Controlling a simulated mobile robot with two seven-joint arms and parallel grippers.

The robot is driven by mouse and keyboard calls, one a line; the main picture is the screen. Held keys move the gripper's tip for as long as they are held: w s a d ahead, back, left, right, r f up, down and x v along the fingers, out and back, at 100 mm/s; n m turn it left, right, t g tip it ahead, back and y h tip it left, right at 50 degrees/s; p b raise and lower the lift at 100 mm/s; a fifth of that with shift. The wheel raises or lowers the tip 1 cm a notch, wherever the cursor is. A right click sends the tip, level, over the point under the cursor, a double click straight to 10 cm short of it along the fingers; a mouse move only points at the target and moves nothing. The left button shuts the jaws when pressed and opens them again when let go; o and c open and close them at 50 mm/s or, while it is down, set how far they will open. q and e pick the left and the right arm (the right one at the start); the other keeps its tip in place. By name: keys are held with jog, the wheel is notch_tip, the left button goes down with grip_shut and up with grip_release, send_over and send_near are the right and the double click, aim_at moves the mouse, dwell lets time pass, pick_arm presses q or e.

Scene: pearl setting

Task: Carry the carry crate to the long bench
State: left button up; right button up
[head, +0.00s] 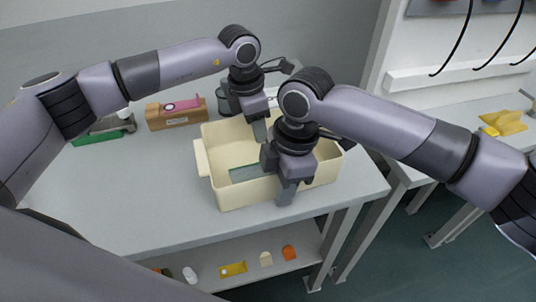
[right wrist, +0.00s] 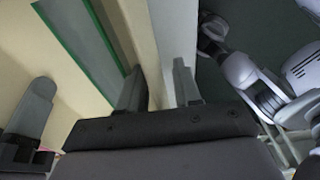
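The carry crate (head: 228,196) is a cream open box standing on a grey table (head: 140,215). A grey panel with a green edge (head: 245,173) lies inside; it also shows in the right wrist view (right wrist: 82,40). My right gripper (head: 287,192) is at the crate's near wall, one finger inside and one outside. In the right wrist view the fingers (right wrist: 160,88) appear closed on that wall. My left gripper (head: 261,132) is at the far wall, with one finger visible inside the crate; its other finger is hidden. Which surface is the long bench I cannot tell for sure.
Small items lie on the lower shelf (head: 215,273). Another bench (head: 455,118) with yellow pieces (head: 503,123) stands right, across a gap.

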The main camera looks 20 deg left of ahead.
pick_arm(q)
grip_shut()
pick_arm(e)
grip_shut()
pick_arm(q)
jog(key=shift+r, duration=0.2)
pick_arm(e)
jog(key=shift+r, duration=0.15)
